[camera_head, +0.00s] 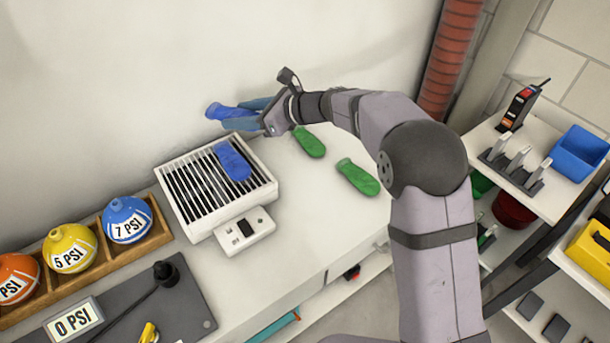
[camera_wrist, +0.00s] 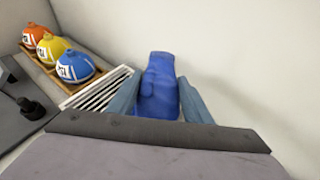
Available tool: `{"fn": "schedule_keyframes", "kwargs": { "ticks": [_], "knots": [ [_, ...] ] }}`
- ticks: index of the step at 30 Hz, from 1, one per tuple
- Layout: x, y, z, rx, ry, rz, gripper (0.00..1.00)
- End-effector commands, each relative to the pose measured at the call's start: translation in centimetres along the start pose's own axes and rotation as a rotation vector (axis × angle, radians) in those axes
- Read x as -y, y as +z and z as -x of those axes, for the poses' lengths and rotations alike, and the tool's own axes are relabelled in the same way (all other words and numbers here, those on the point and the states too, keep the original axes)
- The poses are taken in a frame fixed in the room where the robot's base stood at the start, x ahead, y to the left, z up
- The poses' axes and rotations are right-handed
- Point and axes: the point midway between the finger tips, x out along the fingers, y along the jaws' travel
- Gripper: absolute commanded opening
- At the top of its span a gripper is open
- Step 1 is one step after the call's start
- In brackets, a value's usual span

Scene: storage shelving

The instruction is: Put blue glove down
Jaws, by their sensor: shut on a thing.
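A blue glove (camera_head: 219,111) is held between the two blue-grey fingers of my gripper (camera_head: 246,115). In the wrist view the glove (camera_wrist: 158,88) stands out between the fingertips of my gripper (camera_wrist: 158,100). The glove is raised near the wall, behind the white slatted unit (camera_head: 173,196); I cannot tell its exact height. A second blue glove (camera_head: 232,161) lies on the slats of that unit. Two green gloves (camera_head: 309,142) (camera_head: 357,177) lie on the white counter to the right of it.
Orange, yellow and blue labelled balls (camera_head: 126,219) sit in a wooden rack (camera_head: 160,226) at the left. A grey board (camera_head: 188,318) with a black stand lies in front. The counter (camera_head: 310,215) right of the unit has clear room. Shelves with a blue bin (camera_head: 580,155) stand at the right.

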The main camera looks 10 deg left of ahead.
Motion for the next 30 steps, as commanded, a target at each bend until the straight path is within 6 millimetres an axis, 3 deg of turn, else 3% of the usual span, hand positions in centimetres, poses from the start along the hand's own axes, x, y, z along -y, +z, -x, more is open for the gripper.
{"fn": "schedule_keyframes", "kwargs": {
  "ticks": [1,3,7,14,17,22,27,30],
  "knots": [
    [1.1,-0.9,1.8,-0.003,-0.032,-0.021,0.23],
    [1.8,-2.6,3.4,-0.004,-0.067,-0.036,0.23],
    [2.1,-5.8,6.0,-0.004,-0.122,-0.06,0.23],
    [-0.7,-11.6,9.7,-0.004,-0.172,-0.083,0.23],
    [-3.3,-14.0,10.9,-0.004,-0.165,-0.081,0.23],
    [-9.8,-17.4,12.1,-0.003,-0.101,-0.055,0.23],
    [-15.9,-19.1,12.8,0.0,-0.007,-0.01,0.23],
    [-18.5,-19.4,13.2,0.001,0.048,0.019,0.23]
  ]
}}
